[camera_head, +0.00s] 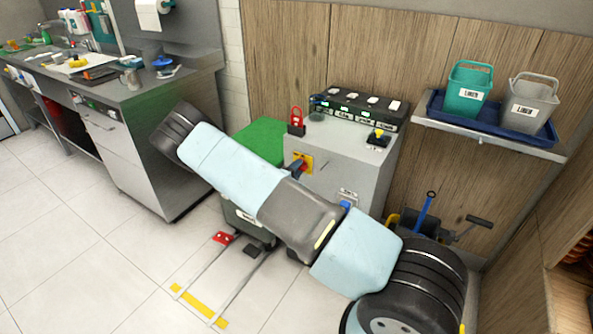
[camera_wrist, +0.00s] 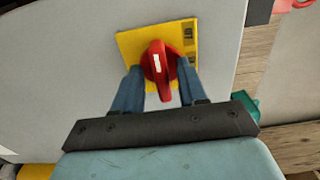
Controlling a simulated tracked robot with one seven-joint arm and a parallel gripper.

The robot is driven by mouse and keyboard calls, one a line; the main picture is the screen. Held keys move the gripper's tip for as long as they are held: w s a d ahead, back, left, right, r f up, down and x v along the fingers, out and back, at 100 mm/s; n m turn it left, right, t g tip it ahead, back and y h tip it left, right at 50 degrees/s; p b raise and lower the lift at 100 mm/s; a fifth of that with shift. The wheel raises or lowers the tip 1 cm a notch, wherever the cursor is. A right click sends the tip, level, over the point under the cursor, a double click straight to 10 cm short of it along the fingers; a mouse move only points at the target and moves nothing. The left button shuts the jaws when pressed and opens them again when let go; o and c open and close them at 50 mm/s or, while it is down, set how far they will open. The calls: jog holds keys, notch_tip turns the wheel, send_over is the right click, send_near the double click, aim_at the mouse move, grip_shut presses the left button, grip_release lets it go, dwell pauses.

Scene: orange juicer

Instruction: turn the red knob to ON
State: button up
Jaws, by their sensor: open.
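The red knob (camera_wrist: 157,64) sits on a yellow plate (camera_wrist: 130,44) on the grey cabinet face, with a white mark on its handle. In the wrist view its handle points roughly up and down. My gripper (camera_wrist: 158,84) is open, with one blue-grey finger on each side of the knob's lower part. I cannot tell whether the fingers touch it. In the head view my arm reaches toward the grey cabinet (camera_head: 345,165), and the yellow plate (camera_head: 308,158) shows there, with the knob partly hidden.
A red padlock (camera_head: 296,128) and a black switch panel (camera_head: 358,106) are on top of the cabinet. A shelf with a blue tray (camera_head: 437,116) holds a green bin (camera_head: 468,92) and a grey bin (camera_head: 527,105). A counter (camera_head: 130,90) stands at the left. Tiled floor at the left is clear.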

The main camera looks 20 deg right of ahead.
grip_shut()
dwell(0.6)
jog(key=shift+s+d+m, duration=0.1)
jog(key=shift+m, duration=4.35)
jog(key=shift+s+d+m, duration=0.1)
jog(key=shift+m, duration=4.35)
grip_release()
jog(key=shift+w+a, duration=0.15)
